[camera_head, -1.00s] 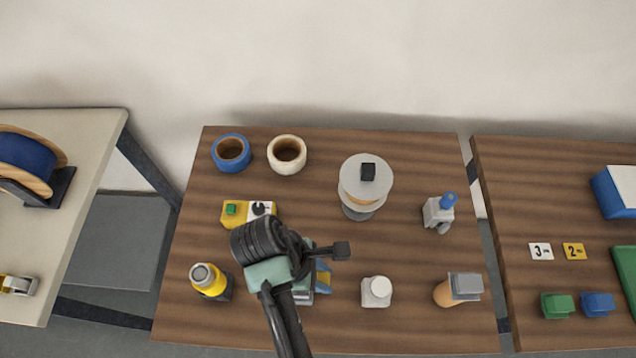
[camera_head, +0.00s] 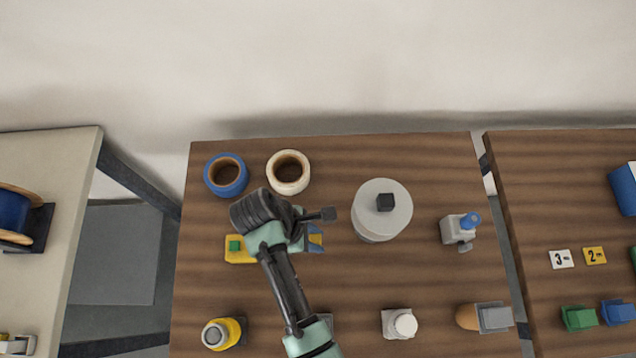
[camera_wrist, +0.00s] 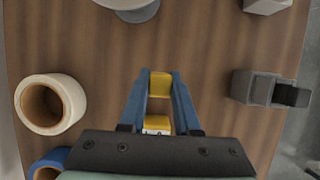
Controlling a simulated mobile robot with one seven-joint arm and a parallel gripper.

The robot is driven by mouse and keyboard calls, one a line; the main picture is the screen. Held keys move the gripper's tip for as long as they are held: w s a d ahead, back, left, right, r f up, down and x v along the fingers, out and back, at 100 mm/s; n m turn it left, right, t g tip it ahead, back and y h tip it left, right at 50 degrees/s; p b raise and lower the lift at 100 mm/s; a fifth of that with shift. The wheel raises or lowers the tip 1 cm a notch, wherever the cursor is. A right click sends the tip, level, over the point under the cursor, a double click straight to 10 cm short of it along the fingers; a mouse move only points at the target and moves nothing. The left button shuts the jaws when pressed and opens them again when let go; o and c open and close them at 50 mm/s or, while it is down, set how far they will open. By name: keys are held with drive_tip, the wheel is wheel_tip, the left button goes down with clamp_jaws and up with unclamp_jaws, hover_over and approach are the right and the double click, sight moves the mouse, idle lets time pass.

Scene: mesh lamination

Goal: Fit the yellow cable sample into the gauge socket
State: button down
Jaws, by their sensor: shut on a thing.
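My gripper (camera_wrist: 160,88) has blue fingers shut on a small yellow block, which I take to be the yellow cable sample (camera_wrist: 160,84). In the head view my gripper (camera_head: 318,239) is over the brown table, and the sample is hidden there. A yellow box with a green button (camera_head: 238,247), perhaps the gauge, lies just left of the gripper, its right part hidden by my arm. Its yellow and white end (camera_wrist: 156,124) shows between the fingers in the wrist view. I cannot make out the socket, or whether the sample touches anything.
A blue roll (camera_head: 226,175) and a cream roll (camera_head: 288,172) stand behind. A grey block with a black part (camera_wrist: 255,88) is nearer the front.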

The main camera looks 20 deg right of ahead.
drive_tip(key=shift+w+f, duration=0.1)
drive_tip(key=shift+f, duration=2.2)
drive_tip(key=shift+f, duration=0.1)
drive_tip(key=c, duration=0.6)
unclamp_jaws()
